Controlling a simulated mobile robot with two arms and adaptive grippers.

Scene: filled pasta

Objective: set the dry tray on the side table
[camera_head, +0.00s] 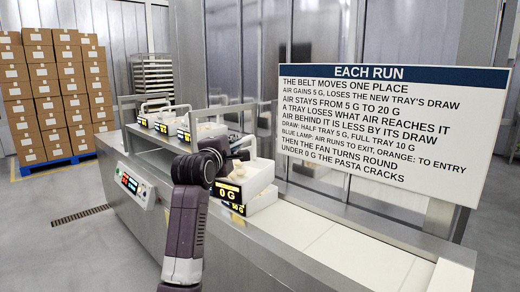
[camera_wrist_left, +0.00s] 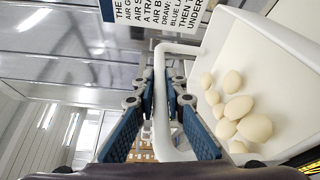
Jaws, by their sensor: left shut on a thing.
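A white tray (camera_head: 262,177) with pale pasta pieces is over the belt in the head view; its front label reads 0 G. In the left wrist view its white wall (camera_wrist_left: 275,40) and several rounded pasta pieces (camera_wrist_left: 236,107) show at the right. My left gripper (camera_head: 236,148) is shut on the tray's white tube handle (camera_wrist_left: 161,90), which runs between its two blue fingers (camera_wrist_left: 160,95). A second white body (camera_head: 262,201) with a yellow-figured label is just beneath this tray; I cannot tell whether they touch. The side table is not clearly identifiable. My right gripper is not in view.
More white trays (camera_head: 205,131) with handles stand farther back on the belt line. Bare pale belt (camera_head: 340,250) lies to the right. A large sign (camera_head: 390,125) stands behind it. A control panel (camera_head: 135,185) is on the near side. Stacked cartons (camera_head: 55,90) are far left.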

